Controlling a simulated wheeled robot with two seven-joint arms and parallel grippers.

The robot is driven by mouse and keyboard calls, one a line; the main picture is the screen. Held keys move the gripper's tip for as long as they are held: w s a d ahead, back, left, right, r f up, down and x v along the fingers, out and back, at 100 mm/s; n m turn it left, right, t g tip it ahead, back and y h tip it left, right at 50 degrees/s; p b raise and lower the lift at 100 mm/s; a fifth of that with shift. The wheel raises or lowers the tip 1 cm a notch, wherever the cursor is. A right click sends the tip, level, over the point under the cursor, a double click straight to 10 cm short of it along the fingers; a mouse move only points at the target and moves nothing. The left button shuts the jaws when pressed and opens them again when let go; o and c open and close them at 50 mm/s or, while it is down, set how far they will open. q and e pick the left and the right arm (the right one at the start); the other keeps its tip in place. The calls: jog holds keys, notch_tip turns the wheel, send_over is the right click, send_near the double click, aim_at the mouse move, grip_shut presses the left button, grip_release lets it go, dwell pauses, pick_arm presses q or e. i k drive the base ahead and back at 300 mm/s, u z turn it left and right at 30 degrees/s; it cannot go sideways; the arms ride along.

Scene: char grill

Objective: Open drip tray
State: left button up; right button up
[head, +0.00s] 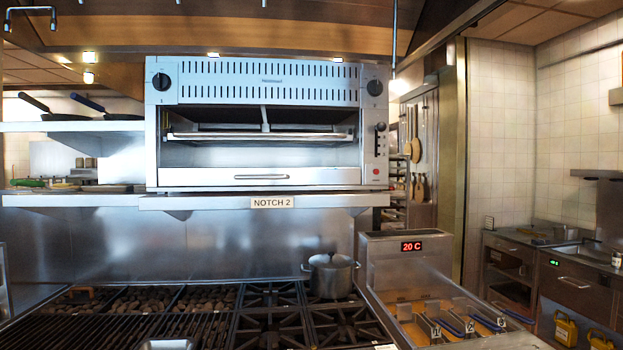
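No part labelled as a drip tray shows. The steel overhead grill (270,82) stands on a shelf at the centre and has a flat front panel with a slim handle (262,177) along its bottom; this panel looks closed. The char grill (115,326), with dark grates and lumps behind them, is at the lower left. Its front face is below the picture, so any tray there is hidden. Neither my left nor my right gripper is in view.
A lidded pot (331,275) stands on the black burners (270,327). A fryer (415,262) with several numbered baskets is right of it. A shiny metal piece (168,344) at the bottom edge is cut off. Pans (58,116) sit on the upper left shelf.

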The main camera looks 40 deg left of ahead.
aim_at(167, 177)
jog(key=u, duration=0.05)
jog(key=i, duration=0.8)
jog(key=u, duration=1.05)
jog(key=i, duration=0.55)
jog(key=u, duration=0.65)
